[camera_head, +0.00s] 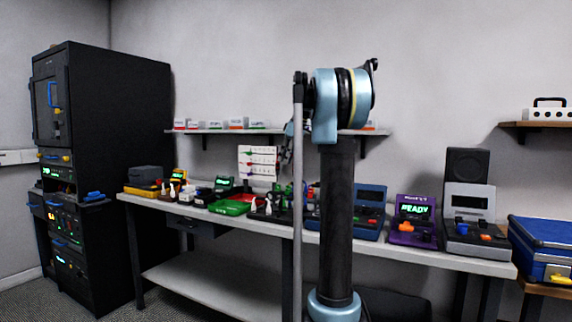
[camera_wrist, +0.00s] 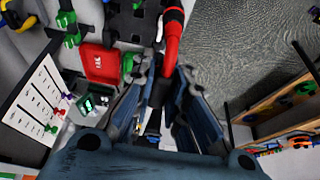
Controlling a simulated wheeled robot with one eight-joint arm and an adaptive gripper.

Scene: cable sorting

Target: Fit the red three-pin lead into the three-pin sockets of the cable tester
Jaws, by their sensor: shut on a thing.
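In the wrist view my gripper (camera_wrist: 164,96) is shut on the red lead (camera_wrist: 173,42). Its red part bends upward from between the two fingers, and a dark part (camera_wrist: 156,90) shows between them. The fingers hide much of the held part, and its pins cannot be made out. In the head view my arm stands in front of the bench and my gripper is not clearly visible. A purple unit with a lit READY display (camera_head: 414,211) stands on the bench right of my arm. I cannot tell whether it is the cable tester, and no three-pin sockets can be made out.
A blue unit (camera_head: 369,198) and a grey unit (camera_head: 468,226) flank the purple one. A green tray (camera_head: 231,206) and small items crowd the bench's left half. A white card (camera_wrist: 30,110) and a red tray (camera_wrist: 101,62) lie left of my gripper in the wrist view.

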